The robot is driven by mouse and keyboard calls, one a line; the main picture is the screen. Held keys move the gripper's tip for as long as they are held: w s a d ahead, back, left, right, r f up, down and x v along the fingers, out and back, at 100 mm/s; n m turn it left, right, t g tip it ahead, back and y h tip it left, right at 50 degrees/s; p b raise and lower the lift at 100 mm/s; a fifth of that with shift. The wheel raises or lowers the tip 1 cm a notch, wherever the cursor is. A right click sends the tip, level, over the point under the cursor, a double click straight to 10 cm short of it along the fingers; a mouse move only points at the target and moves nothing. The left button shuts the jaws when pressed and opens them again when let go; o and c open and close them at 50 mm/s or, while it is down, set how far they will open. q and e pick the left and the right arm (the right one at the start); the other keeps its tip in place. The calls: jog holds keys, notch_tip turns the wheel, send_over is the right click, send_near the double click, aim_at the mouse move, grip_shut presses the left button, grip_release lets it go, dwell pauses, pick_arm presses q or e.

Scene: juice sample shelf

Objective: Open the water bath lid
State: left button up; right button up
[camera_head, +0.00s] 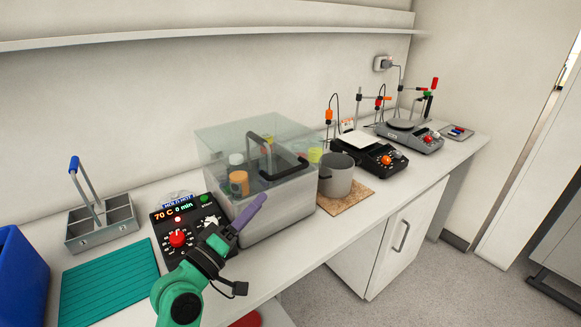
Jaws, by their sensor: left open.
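The water bath (277,211) stands on the bench in the middle, a light grey box with a black control panel (176,221) on its left. Its display reads 70 C and 0 min. A clear lid (222,140) covers the bath, with a dark arched handle (257,143) on it. Through the lid I see several bottles with orange, white and yellow-green parts. My left gripper (256,206) is open and empty, in front of the bath's near left corner, below the lid handle. Whether it touches the bath I cannot tell. My right gripper is not in view.
A grey pot (335,176) on a cork mat (345,199) stands close right of the bath. Hotplate devices (368,152) stand further right. At left are a teal mat (108,284), a metal carrier (101,226) and a blue bin (22,275). A shelf (200,32) runs above.

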aim_at(291, 169)
pick_arm(q)
jog(key=p+x, duration=0.1)
jog(key=x, duration=0.3)
jog(key=s+d+r+p+x, duration=0.1)
jog(key=x, duration=0.2)
jog(key=p+x, duration=0.2)
jog(key=x, duration=0.2)
jog(key=shift+w+d+r, duration=0.15)
jog(key=shift+d+r, duration=0.2)
jog(key=shift+r, duration=0.2)
jog(key=c, duration=0.4)
grip_shut()
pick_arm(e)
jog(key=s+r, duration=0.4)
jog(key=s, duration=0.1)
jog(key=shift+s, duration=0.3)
